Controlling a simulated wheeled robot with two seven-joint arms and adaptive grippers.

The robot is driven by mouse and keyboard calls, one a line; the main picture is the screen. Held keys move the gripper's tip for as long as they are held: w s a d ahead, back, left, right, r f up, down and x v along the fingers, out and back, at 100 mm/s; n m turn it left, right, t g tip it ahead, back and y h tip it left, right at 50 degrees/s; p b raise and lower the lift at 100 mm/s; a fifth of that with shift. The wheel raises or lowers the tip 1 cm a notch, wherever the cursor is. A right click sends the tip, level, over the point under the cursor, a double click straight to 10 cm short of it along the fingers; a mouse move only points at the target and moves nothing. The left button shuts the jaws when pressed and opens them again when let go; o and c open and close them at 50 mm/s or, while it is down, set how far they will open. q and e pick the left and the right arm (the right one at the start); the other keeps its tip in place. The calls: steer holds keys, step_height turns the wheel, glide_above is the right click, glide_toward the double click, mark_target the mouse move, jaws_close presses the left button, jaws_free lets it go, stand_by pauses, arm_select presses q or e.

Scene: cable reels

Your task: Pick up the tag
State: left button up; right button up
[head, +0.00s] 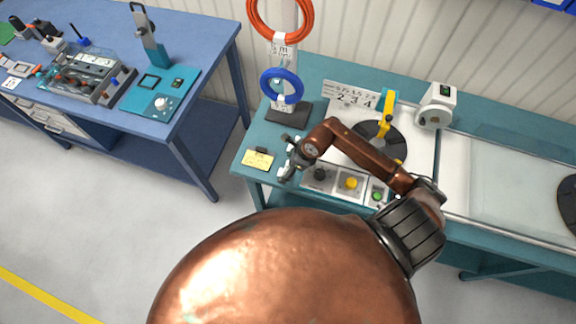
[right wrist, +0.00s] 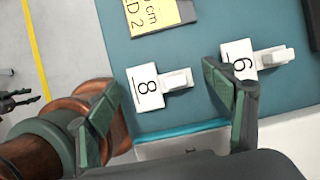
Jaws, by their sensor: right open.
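Two white tags with pale grips lie on the teal bench, one marked 8 (right wrist: 146,88) and one marked 6 or 9 (right wrist: 240,60). My right gripper (head: 291,160) is low over the bench's front left corner, beside the yellow card (head: 258,160). In the right wrist view my right gripper (right wrist: 160,82) is open and empty. The 8 tag shows between its fingers, and the other tag is just past the right finger. I cannot tell how high the fingers are above the tags. A dark forked shape (right wrist: 15,100) at the left edge may be my left gripper.
A stand with an orange coil (head: 281,20) and a blue coil (head: 282,86) is behind the gripper. A button panel (head: 350,184) and a black reel disc with a yellow arm (head: 388,110) are to the right. A blue bench (head: 215,40) stands left across a floor gap.

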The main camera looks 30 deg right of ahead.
mark_target(287, 169)
steer(key=shift+c, duration=0.6)
steer(key=c, duration=0.8)
steer(key=shift+w+r, duration=0.1)
steer(key=shift+r, duration=0.4)
step_height(287, 169, up, 2)
steer(key=shift+r, duration=0.1)
steer(key=s+r, duration=0.3)
steer(key=s, duration=0.1)
steer(key=s+d+r, duration=0.1)
steer(key=s+r, duration=0.2)
steer(key=s, duration=0.2)
steer(key=s+d+r+b, duration=0.1)
steer(key=s+r, duration=0.3)
steer(key=s, duration=0.1)
steer(key=shift+d, duration=0.25)
